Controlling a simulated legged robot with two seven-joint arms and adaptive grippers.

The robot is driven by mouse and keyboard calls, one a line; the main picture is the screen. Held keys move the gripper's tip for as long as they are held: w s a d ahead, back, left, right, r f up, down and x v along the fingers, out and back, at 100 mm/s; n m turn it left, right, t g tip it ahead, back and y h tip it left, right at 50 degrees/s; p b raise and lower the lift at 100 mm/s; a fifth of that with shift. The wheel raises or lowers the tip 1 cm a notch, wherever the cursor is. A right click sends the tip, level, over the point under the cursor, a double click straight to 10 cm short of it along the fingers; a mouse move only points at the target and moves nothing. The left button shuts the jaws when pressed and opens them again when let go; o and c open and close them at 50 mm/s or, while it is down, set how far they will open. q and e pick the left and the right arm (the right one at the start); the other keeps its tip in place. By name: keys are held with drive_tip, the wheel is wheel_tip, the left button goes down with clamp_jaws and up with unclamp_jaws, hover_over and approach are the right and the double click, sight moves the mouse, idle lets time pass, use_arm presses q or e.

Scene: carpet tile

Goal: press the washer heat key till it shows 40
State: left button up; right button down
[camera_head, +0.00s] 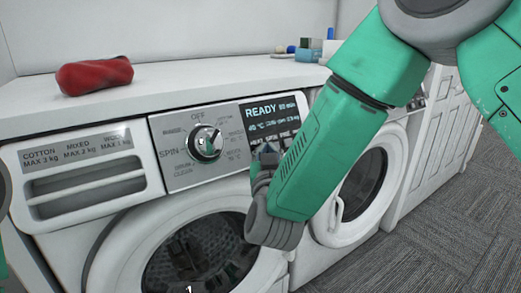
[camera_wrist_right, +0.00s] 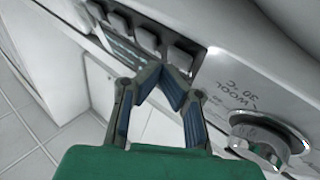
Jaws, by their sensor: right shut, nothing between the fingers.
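The washer (camera_head: 110,225) has a dial (camera_head: 205,143) and a dark display (camera_head: 272,112) on its panel. The display's top line reads READY; the smaller line below seems to start with 40 °C, but it is hard to read. My right gripper (camera_head: 266,152) is in front of the panel just under the display, its fingers shut and empty. In the right wrist view the fingertips (camera_wrist_right: 177,84) meet beside the end key (camera_wrist_right: 183,58) of a row of square keys; I cannot tell whether they touch it. My arm hides most keys in the head view. My left gripper is out of view.
A red cloth-like bundle (camera_head: 95,75) lies on the white worktop (camera_head: 200,85). Small bottles and boxes (camera_head: 312,48) stand farther back. A second front-loading machine (camera_head: 365,185) stands to the right. Grey carpet (camera_head: 450,225) is open at the right.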

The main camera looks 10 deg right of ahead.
drive_tip(key=shift+s+r, duration=0.15)
drive_tip(key=shift+s, duration=0.1)
drive_tip(key=s+p, duration=0.1)
drive_tip(key=s+d+r, duration=0.1)
drive_tip(key=s+r+p, duration=0.1)
drive_tip(key=s, duration=0.1)
drive_tip(key=shift+s+d+r+p, duration=0.1)
drive_tip(key=shift+d+r+p, duration=0.05)
drive_tip(key=shift+d+p, duration=0.2)
idle(1.4)
